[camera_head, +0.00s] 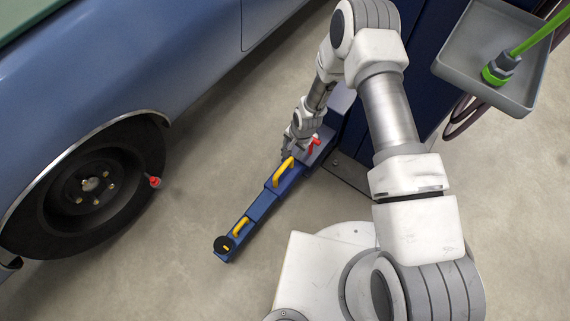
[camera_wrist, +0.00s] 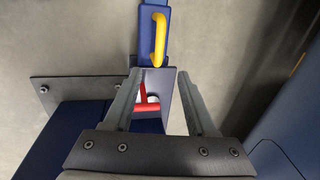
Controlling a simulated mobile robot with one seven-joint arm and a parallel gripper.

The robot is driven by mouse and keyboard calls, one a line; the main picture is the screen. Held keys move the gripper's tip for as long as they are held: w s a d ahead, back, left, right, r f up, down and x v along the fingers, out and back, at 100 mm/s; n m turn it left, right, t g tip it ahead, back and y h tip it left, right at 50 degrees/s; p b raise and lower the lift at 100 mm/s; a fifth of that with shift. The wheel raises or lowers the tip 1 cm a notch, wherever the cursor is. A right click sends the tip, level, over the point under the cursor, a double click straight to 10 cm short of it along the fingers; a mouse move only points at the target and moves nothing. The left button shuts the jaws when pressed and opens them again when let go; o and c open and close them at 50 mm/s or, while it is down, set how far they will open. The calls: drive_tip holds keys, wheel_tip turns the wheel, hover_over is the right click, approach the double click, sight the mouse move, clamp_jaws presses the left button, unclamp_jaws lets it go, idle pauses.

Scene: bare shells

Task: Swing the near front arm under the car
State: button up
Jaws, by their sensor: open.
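The near front arm (camera_head: 262,203) is a blue lift arm lying low over the floor, pointing down-left from the post, clear of the car. It carries a large yellow handle (camera_head: 283,173), a small yellow handle (camera_head: 240,227) and a black round pad (camera_head: 224,244) at its tip. My gripper (camera_head: 290,152) is at the arm's post end, just beyond the large handle. In the wrist view my gripper (camera_wrist: 161,72) is open, its fingers pointing toward the yellow handle (camera_wrist: 159,38), with nothing held. A red part (camera_wrist: 146,105) shows between the fingers. The blue car (camera_head: 180,60) stands left.
The dark blue post (camera_head: 345,150) stands behind the arm's inner end. A grey tray (camera_head: 485,45) with a green-and-grey item is at upper right. The car's front wheel (camera_head: 90,188) is at left. Bare floor (camera_head: 170,235) lies between wheel and lift arm.

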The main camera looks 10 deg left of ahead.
sight(284, 166)
drive_tip(key=a+f+b, duration=0.1)
drive_tip(key=f+b, duration=0.1)
drive_tip(key=f, duration=0.3)
drive_tip(key=a+f+b, duration=0.1)
drive_tip(key=f+b, duration=0.1)
drive_tip(key=f, duration=0.4)
drive_tip(key=w+a+f+b, duration=0.1)
drive_tip(key=f+b, duration=0.1)
drive_tip(key=f, duration=0.3)
drive_tip(key=shift+w+f, duration=0.1)
drive_tip(key=shift+f, duration=0.1)
clamp_jaws()
drive_tip(key=shift+d, duration=0.1)
idle(0.6)
